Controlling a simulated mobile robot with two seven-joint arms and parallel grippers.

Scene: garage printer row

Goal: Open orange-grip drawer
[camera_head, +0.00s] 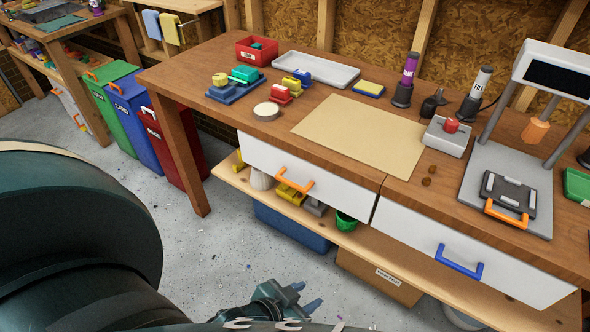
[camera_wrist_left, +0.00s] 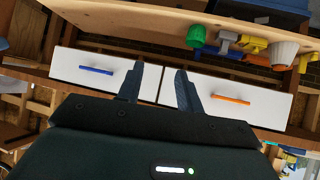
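The drawer with the orange grip (camera_head: 340,191) is the left of two white drawer fronts under the wooden workbench, and it looks closed. Its orange handle (camera_head: 294,180) sticks out from the middle of the front. In the left wrist view, which is upside down, the orange handle (camera_wrist_left: 231,99) is to the right of the fingers. My left gripper (camera_head: 304,295) is open and empty, low in front of the bench and apart from the handle. Its two spread fingers (camera_wrist_left: 158,88) also show in the wrist view. My right gripper is not in view.
The neighbouring drawer (camera_head: 420,230) has a blue handle (camera_head: 458,262) and looks closed. A red bin (camera_head: 185,150) stands left of the bench.

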